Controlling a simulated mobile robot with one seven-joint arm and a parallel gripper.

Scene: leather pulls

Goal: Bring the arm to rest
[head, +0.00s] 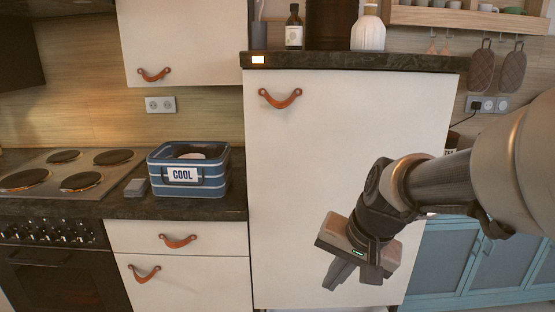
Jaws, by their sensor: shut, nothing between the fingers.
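My gripper (352,271) hangs at the lower right in the head view, in front of the tall white cabinet door (345,165). It points down and to the left. The fingers look shut, with nothing held. My arm reaches in from the right edge and hides part of the cabinet's right side. I cannot tell how far the fingers are from the door.
The tall cabinet has a leather pull (280,98). A blue striped box (188,178) labelled COOL stands on the dark counter beside the stove (70,172). White drawers (178,240) are below. Blue cabinets (480,262) stand at the right. Bottles stand on the cabinet top.

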